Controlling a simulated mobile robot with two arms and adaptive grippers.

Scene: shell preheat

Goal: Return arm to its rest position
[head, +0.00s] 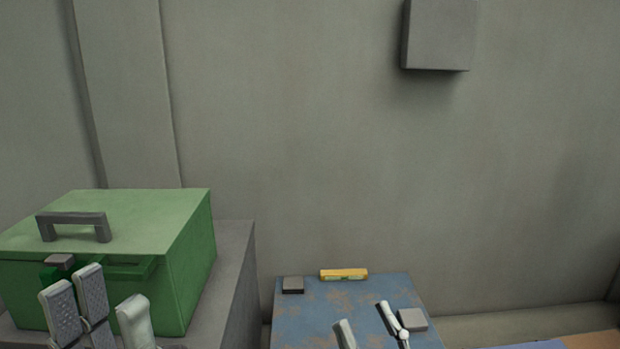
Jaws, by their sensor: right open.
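My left gripper (105,302) shows at the lower left, its pale grey fingertips pointing up in front of the green box (140,220). Its fingers stand apart with nothing visible between them. My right gripper (366,318) shows at the bottom, right of the middle, in front of the worn blue table (305,318). Its two fingertips are spread apart, open and empty. The arms behind both grippers are mostly out of the picture.
The green box has a grey top handle (73,220) and stands on a grey block (235,265). A dark grey block (292,285), a yellow level-like bar (343,274) and a light grey block (412,320) lie on the blue table. A grey box (438,35) hangs on the wall.

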